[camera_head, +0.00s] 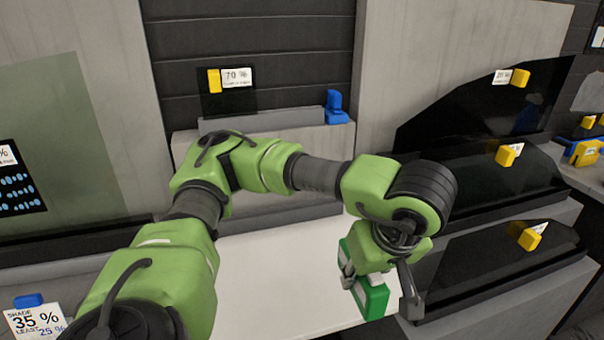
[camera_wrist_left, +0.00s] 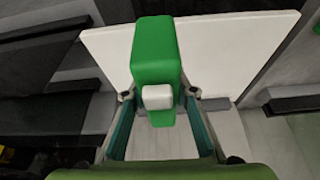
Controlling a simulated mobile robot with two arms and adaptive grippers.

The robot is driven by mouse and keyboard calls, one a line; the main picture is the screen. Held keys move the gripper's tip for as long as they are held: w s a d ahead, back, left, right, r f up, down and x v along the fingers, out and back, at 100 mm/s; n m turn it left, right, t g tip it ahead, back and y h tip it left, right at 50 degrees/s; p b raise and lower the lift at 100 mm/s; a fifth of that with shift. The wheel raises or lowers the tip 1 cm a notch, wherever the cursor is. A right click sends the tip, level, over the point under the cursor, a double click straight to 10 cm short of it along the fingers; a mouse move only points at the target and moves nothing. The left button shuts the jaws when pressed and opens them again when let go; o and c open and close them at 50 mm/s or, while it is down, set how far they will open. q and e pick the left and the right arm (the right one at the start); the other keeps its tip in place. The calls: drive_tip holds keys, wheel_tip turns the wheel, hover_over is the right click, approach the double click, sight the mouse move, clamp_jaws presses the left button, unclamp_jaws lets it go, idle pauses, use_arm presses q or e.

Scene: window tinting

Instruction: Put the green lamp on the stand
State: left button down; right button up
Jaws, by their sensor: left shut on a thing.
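The green lamp (camera_head: 372,301) is a small bright-green block. My left gripper (camera_head: 380,288) is shut on it and holds it over the white tabletop (camera_head: 270,285). In the left wrist view the lamp (camera_wrist_left: 155,50) with a small white block on its face sits between the fingertips of my left gripper (camera_wrist_left: 158,96). A grey ledge (camera_head: 262,122) at the back carries a dark 70 % glass sample and a blue block (camera_head: 336,107). I cannot tell which surface is the stand. My arm hides part of the ledge and tabletop. My right gripper is not in view.
Dark glass panes with yellow clips (camera_head: 507,154) rest on stepped grey shelves (camera_head: 515,290) at the right. A large greenish pane (camera_head: 65,130) stands at the left. A 35 % sign (camera_head: 36,321) and a blue block (camera_head: 28,300) are at the lower left.

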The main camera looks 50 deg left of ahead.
use_arm(q)
drive_tip(key=shift+a+r, duration=0.15)
drive_tip(key=shift+n, duration=0.3)
drive_tip(key=w+a+f, duration=0.1)
drive_tip(key=w+f, duration=0.1)
drive_tip(key=w, duration=0.1)
drive_tip(key=w+a+f+b, duration=0.1)
drive_tip(key=w+a+f, duration=0.1)
drive_tip(key=w+f, duration=0.1)
drive_tip(key=w+a+f+b, duration=0.1)
drive_tip(key=w+a+f, duration=0.1)
drive_tip(key=w, duration=0.3)
drive_tip(key=shift+w+f, duration=0.2)
drive_tip(key=shift+f, duration=0.55)
drive_tip(key=shift+w+f, duration=0.15)
drive_tip(key=shift+w, duration=0.1)
drive_tip(key=shift+w+a+f, duration=0.15)
drive_tip(key=shift+f, duration=0.1)
drive_tip(key=f, duration=0.1)
drive_tip(key=f+p, duration=0.1)
drive_tip(key=f, duration=0.1)
drive_tip(key=shift+w+a+p, duration=0.1)
drive_tip(key=shift+w+p, duration=0.15)
drive_tip(key=shift+p, duration=0.05)
drive_tip(key=shift+f, duration=0.35)
